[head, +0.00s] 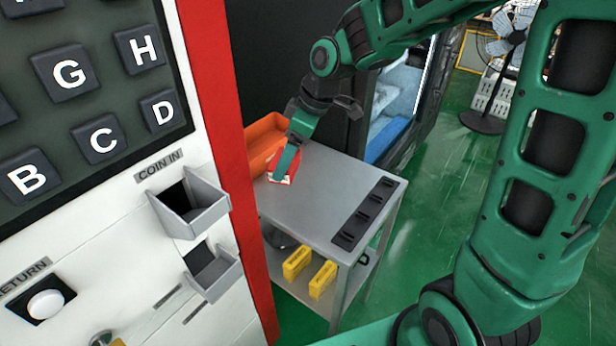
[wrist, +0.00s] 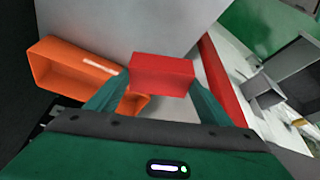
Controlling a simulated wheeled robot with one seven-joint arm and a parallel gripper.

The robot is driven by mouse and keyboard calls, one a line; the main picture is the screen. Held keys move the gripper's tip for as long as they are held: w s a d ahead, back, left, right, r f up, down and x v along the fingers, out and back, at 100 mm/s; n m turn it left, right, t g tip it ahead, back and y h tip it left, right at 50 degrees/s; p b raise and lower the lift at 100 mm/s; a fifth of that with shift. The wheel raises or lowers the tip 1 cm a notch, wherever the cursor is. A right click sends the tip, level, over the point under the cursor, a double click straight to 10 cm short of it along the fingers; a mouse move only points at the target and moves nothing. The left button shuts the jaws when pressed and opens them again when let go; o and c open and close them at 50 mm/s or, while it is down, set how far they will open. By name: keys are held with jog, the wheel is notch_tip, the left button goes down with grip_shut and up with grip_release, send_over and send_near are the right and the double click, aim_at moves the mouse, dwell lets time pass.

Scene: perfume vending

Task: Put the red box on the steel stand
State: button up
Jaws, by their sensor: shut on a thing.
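The red box (wrist: 162,72) is between the two green fingers of my gripper (wrist: 158,90) in the wrist view, and the gripper is shut on it. In the head view the box (head: 283,179) shows partly, with a pale patch low on it; my gripper (head: 288,160) covers some of it. The steel stand (head: 312,187) is a grey table with a lower shelf. The box is over the far left part of its top, beside the orange bins. I cannot tell whether the box touches the top.
Orange bins (head: 263,136) stand at the stand's far left; one shows in the wrist view (wrist: 72,72). A dark strip (head: 366,214) lies along the top's right edge. Yellow boxes (head: 297,262) sit on the lower shelf. The vending machine (head: 120,240) rises close on the left. The top's middle is clear.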

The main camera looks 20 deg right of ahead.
jog(key=w+d+f, duration=0.1)
jog(key=d+f, duration=0.1)
jog(key=d, duration=0.1)
jog(key=w+d+f, duration=0.1)
jog(key=d+f, duration=0.1)
jog(key=d, duration=0.2)
jog(key=w+d+f, duration=0.1)
jog(key=d+f, duration=0.1)
jog(key=d, duration=0.1)
jog(key=shift+d+f, duration=0.25)
jog(key=shift+f, duration=2.05)
jog(key=shift+f, duration=0.1)
jog(key=o, duration=1)
jog(key=shift+o, duration=0.4)
jog(key=v, duration=1.2)
jog(key=s+d+m+h, duration=0.1)
jog(key=s+d+m, duration=0.3)
jog(key=s, duration=0.5)
jog(key=s+d+m+g+h, duration=0.1)
jog(key=s+d+m, duration=0.3)
jog(key=s+m, duration=0.4)
jog(key=s+d+r+m+g+h, duration=0.1)
jog(key=s+d+m, duration=0.3)
jog(key=s, duration=0.8)
jog(key=shift+d+m+h, duration=0.15)
jog(key=shift+m+h, duration=0.15)
jog(key=shift+m, duration=0.8)
